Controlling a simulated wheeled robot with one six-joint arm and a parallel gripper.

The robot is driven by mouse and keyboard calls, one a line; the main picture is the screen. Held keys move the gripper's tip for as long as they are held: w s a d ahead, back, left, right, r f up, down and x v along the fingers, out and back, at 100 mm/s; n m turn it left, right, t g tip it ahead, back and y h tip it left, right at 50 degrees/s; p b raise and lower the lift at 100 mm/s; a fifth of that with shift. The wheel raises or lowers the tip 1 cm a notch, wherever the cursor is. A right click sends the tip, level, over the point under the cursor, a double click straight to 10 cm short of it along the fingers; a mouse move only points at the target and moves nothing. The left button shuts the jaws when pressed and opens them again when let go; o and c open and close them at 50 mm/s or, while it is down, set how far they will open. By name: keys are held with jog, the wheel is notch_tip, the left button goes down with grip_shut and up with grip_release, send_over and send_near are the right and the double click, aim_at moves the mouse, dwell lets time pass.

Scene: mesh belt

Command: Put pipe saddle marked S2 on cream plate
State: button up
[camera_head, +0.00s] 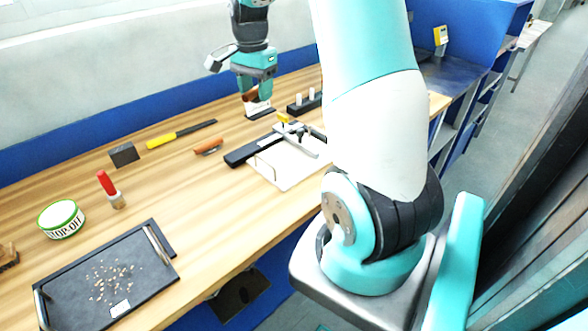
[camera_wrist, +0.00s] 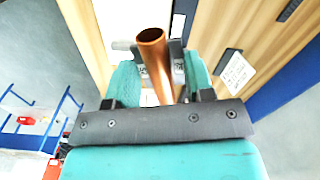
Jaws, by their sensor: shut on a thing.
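My gripper (camera_head: 256,96) is shut on a copper-coloured tube-like piece (camera_wrist: 155,60), which sticks out between the fingers in the wrist view. In the head view it hangs over the back part of the bench; I cannot tell whether it touches anything below. No S2 mark is readable on it. A similar copper-brown piece (camera_head: 209,147) lies on the bench to the left, its mark also unreadable. The pale cream plate (camera_head: 294,178) lies right of and nearer than my gripper, with a metal clamp-like fixture (camera_head: 299,134) and a thin wire loop on it.
A black bar (camera_head: 246,152) lies along the plate's left side. A black rack (camera_head: 304,104) with white pegs stands behind.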

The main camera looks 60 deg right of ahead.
jog(key=s+d+m, duration=0.3)
jog(key=p, duration=0.1)
send_over(275, 157)
notch_tip(275, 157, down, 14)
jog(key=shift+d+r, duration=0.1)
jog(key=shift+r, duration=0.1)
jog(key=shift+f+p, duration=0.3)
jog(key=shift+f, duration=2)
jog(key=shift+f, duration=0.15)
jog(key=o, duration=0.7)
jog(key=shift+o, duration=0.2)
